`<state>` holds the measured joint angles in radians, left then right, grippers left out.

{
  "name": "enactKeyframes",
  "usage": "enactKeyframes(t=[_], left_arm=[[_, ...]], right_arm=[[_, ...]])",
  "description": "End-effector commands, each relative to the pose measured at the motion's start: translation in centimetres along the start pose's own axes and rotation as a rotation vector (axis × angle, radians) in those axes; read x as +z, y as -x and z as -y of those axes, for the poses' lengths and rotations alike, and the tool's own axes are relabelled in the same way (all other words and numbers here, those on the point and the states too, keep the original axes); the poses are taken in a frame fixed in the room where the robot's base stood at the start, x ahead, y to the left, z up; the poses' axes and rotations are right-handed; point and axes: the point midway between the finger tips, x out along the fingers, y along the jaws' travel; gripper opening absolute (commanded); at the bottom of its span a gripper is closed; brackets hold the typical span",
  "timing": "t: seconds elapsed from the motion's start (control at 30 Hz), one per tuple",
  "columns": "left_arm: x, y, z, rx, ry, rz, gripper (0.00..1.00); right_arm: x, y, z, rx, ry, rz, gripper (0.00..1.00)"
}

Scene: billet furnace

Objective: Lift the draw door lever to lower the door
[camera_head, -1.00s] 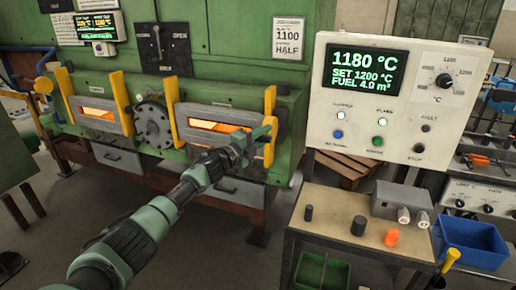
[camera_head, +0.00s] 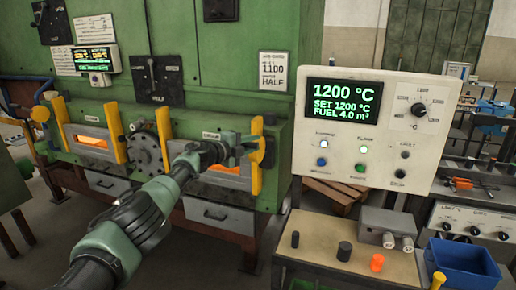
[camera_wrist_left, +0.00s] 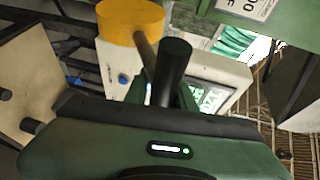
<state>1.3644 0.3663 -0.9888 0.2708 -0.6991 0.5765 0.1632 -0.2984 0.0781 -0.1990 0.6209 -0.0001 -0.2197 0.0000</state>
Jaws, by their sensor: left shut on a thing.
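My left gripper (camera_head: 246,148) is at the right side of the draw door (camera_head: 207,147), the right-hand furnace opening. In the left wrist view the yellow knob (camera_wrist_left: 130,22) sits close in front of the green gripper body, on a thin stem. The jaw contact itself is not clear. Orange glow (camera_head: 225,170) shows below the gripper in the opening. My wrist hides part of the door. My right gripper is not in view.
Small cylinders and a grey box (camera_head: 388,226) sit on the bench. The charge door (camera_head: 93,133) glows at left. A blue bin (camera_head: 463,262) is at lower right.

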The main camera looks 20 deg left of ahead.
Motion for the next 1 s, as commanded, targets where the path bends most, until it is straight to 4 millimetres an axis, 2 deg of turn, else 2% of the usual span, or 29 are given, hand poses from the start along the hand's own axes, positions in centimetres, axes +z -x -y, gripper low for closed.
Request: enactKeyframes(t=[0.03,0.2,0.63,0.67,0.7,1.0], left_arm=[[0.60,0.30,0.19,0.007,-0.001,0.010,0.00],[1.13,0.67,0.40,0.022,0.006,0.013,0.00],[1.39,0.83,0.21,0.030,0.007,0.016,0.00],[1.41,0.83,0.20,0.030,0.007,0.016,0.30],[1.42,0.84,0.19,0.030,0.008,0.016,0.41],[1.13,0.72,0.22,0.029,0.010,0.010,0.43]], right_arm=[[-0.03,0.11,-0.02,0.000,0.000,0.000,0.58],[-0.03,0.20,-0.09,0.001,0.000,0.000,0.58],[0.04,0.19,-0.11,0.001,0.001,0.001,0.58],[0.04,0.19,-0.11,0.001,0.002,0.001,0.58],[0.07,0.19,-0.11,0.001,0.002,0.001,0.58],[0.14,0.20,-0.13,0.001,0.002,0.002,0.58]])
